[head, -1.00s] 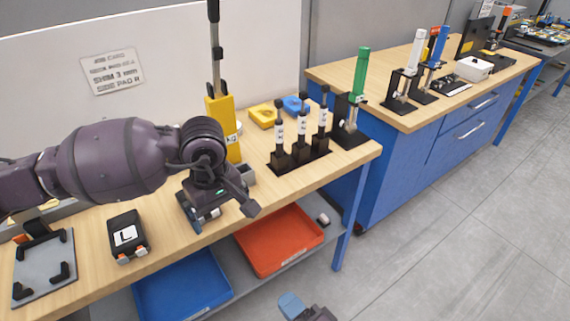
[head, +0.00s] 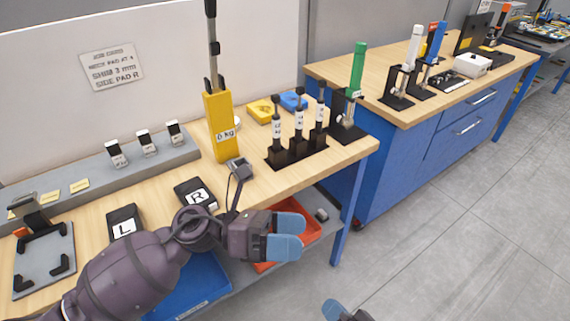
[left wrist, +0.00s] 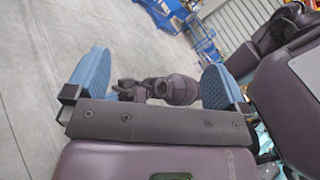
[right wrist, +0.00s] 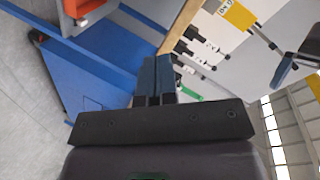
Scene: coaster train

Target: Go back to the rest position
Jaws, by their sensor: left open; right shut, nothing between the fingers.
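My left gripper (head: 287,235) is in front of the workbench edge, over the lower shelf. Its blue fingers are apart with nothing between them; the left wrist view (left wrist: 156,78) shows the same gap. My right gripper (head: 338,311) shows only at the bottom edge of the head view, over the floor. In the right wrist view its blue fingers (right wrist: 156,75) are shut together and empty. A black block marked L (head: 124,224) and one marked R (head: 196,194) lie on the bench, apart from both grippers.
Red (head: 312,226) and blue bins (head: 205,285) sit on the shelf below. Blue cabinets (head: 425,150) stand to the right. Grey floor (head: 450,250) is clear.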

